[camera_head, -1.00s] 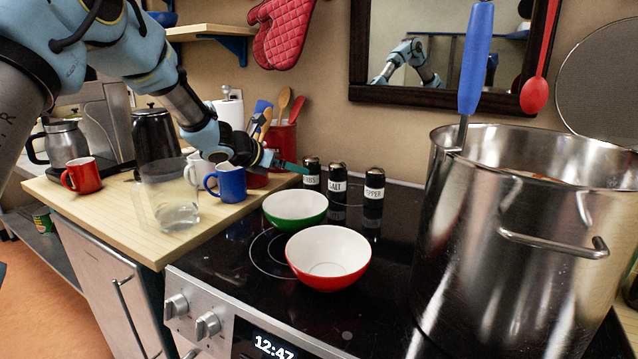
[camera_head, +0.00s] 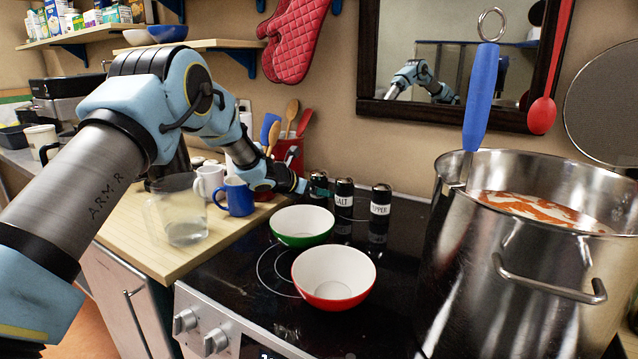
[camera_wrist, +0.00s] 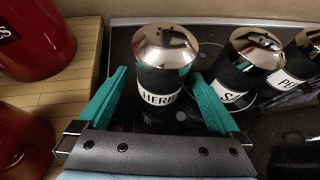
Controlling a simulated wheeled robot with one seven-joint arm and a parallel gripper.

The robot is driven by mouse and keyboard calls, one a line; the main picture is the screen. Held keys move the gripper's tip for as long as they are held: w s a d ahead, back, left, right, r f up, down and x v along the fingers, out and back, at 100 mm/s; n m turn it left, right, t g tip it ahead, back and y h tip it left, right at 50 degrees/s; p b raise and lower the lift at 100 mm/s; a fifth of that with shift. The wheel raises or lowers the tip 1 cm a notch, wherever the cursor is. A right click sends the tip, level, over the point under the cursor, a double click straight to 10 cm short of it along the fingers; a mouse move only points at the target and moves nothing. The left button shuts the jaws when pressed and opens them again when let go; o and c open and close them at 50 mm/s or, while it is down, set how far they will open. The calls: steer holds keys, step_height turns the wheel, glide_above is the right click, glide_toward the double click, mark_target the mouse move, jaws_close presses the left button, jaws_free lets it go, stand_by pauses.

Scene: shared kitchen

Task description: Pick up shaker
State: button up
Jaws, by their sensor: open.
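Three black shakers with silver tops stand in a row at the back of the stove. The herbs shaker (camera_wrist: 165,62) is the leftmost, and in the head view (camera_head: 319,182) it is partly hidden by my gripper. The salt shaker (camera_head: 344,192) is in the middle and the pepper shaker (camera_head: 381,200) on the right. In the wrist view, my gripper (camera_wrist: 158,80) is open, with one teal finger on each side of the herbs shaker. A dark gap shows between the left finger and the shaker. The right finger lies between herbs and salt.
A green bowl (camera_head: 301,225) and a red bowl (camera_head: 333,278) sit on the stove in front of the shakers. A large steel pot (camera_head: 480,270) stands right. A blue mug (camera_head: 238,198), a white mug (camera_head: 208,181) and a clear pitcher (camera_head: 180,212) stand on the wooden counter.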

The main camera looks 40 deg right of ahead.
steer(key=shift+d+f, duration=0.3)
steer(key=shift+d, duration=0.25)
steer(key=shift+c, duration=0.2)
jaws_close()
stand_by(0.4)
